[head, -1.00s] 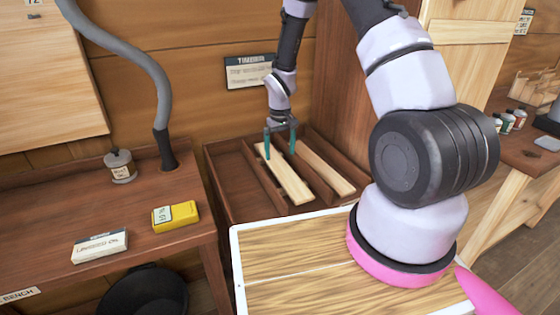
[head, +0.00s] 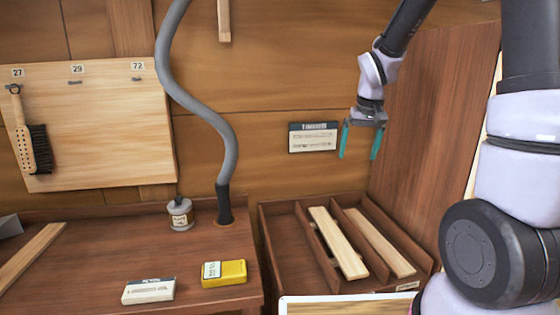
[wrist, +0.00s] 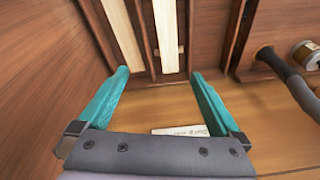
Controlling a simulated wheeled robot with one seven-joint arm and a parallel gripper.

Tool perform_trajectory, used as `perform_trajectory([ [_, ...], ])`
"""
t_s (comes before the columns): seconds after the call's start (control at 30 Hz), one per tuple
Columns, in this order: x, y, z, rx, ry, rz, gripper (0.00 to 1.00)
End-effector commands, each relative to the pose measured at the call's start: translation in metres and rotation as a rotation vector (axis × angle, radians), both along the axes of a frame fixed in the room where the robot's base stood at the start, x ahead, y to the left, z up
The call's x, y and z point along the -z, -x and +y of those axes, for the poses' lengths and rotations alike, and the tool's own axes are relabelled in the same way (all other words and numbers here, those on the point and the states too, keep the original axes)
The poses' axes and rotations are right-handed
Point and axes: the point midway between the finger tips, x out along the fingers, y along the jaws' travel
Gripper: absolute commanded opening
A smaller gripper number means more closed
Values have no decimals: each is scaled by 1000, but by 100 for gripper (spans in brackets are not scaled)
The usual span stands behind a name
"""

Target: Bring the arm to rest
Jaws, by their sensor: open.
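My gripper (head: 359,142) is open and empty, with two teal fingers. In the head view it hangs in the air above the back of the wooden timber tray, in front of the plank wall. In the wrist view the spread fingers (wrist: 158,92) have nothing between them but the wall and tray behind. The tray (head: 286,250) has slatted compartments. One pale plank (head: 338,243) lies in the middle compartment, tilted on something below it. Another pale plank (head: 380,243) lies in the right compartment. Both are clear of the fingers.
A label card (head: 313,137) is on the wall left of my gripper. A grey hose (head: 215,118) rises from the bench (head: 120,248). The bench holds a tin (head: 180,214), a yellow box (head: 224,273) and a white box (head: 148,291). A wooden side panel (head: 432,130) stands at right.

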Motion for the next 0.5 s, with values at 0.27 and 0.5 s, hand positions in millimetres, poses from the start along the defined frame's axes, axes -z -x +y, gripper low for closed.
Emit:
perform_trajectory([
  [0.27,-82,59,-15,114,-69,-122,100],
  [0.5,-128,118,-22,198,-142,-221,100],
])
